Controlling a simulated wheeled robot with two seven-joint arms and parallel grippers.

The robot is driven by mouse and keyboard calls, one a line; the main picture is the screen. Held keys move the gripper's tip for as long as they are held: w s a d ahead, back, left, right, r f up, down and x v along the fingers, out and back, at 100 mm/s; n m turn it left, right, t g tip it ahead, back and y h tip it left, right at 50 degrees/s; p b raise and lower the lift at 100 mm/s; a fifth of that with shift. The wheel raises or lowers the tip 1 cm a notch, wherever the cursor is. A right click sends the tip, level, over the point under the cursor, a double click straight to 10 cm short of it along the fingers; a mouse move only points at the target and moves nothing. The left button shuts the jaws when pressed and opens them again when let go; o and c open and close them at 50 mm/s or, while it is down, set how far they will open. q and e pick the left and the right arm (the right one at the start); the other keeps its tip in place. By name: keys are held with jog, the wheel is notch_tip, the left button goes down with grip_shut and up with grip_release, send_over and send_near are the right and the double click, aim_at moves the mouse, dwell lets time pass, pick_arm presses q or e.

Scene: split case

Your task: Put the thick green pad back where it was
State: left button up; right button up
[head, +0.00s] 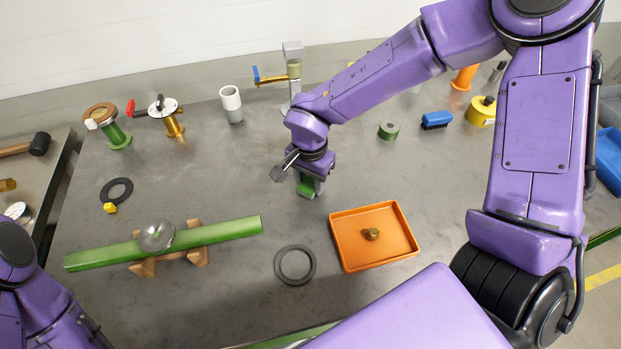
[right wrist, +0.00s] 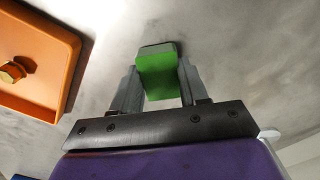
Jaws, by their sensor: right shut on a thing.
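The thick green pad (head: 307,187) is between the fingers of my right gripper (head: 310,186), above the middle of the grey table. In the right wrist view the pad (right wrist: 157,76) shows as a bright green block with a finger on each side, and my right gripper (right wrist: 157,88) is shut on it. I cannot tell whether the pad touches the table. Part of my left arm shows at the lower left of the head view, but its gripper is out of view.
An orange tray (head: 346,250) with a brass nut is right of the gripper. A black ring (head: 279,275) lies in front. A green tube (head: 100,259) rests on wooden supports at the left.

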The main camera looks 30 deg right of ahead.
aim_at(310, 183)
jog(key=shift+f, duration=0.15)
jog(key=o, duration=0.9)
jog(key=shift+o, duration=0.2)
notch_tip(310, 183, up, 12)
jog(key=shift+r+p, duration=0.2)
jog(key=shift+p, duration=0.1)
